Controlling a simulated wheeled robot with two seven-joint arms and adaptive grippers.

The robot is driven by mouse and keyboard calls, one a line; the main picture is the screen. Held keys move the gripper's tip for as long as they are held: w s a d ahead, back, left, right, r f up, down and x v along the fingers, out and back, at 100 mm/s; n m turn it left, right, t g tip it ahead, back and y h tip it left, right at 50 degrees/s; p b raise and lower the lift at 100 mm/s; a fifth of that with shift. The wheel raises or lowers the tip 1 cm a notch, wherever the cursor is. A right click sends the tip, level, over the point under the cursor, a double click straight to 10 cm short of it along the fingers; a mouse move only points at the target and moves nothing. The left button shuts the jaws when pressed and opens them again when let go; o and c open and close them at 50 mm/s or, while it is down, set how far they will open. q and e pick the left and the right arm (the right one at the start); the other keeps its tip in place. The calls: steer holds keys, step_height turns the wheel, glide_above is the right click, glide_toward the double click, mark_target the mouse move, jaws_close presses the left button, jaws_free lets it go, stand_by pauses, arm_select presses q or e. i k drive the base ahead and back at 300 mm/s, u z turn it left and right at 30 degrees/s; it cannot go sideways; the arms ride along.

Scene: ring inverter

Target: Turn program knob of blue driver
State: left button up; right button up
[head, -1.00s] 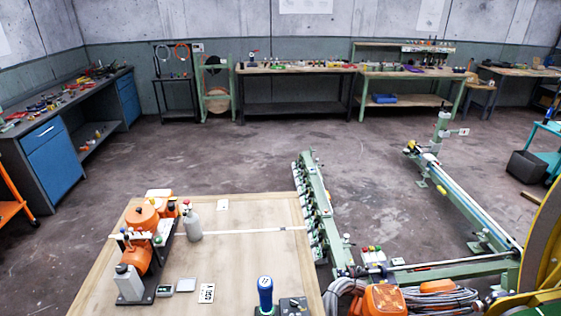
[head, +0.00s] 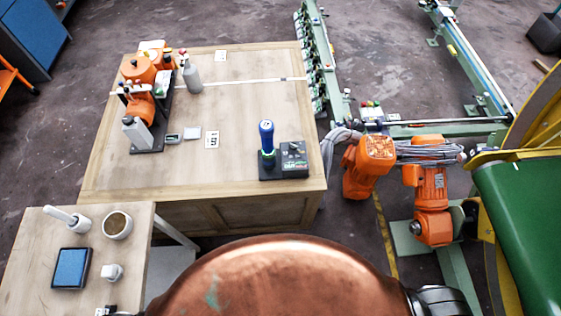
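A blue driver (head: 266,139) stands upright in a dark stand near the front right corner of the wooden table. Its lower part is green and its top carries a small light marking. A program knob cannot be made out at this size. A dark box (head: 293,158) sits right beside the driver. Neither of my grippers shows in the head view.
The wooden table (head: 240,105) also holds an orange machine (head: 142,72), a grey bottle (head: 192,76) and small flat items. A smaller table (head: 28,235) at lower left bears a blue pad (head: 71,267) and a mortar-like cup (head: 117,225). A copper dome (head: 280,280) fills the bottom middle. Orange motors (head: 430,185) stand right.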

mark_target(293, 146)
steer(key=u, duration=0.05)
steer(key=k, duration=0.5)
steer(key=z, duration=1.1)
steer(key=i, duration=0.65)
steer(key=u, duration=1.05)
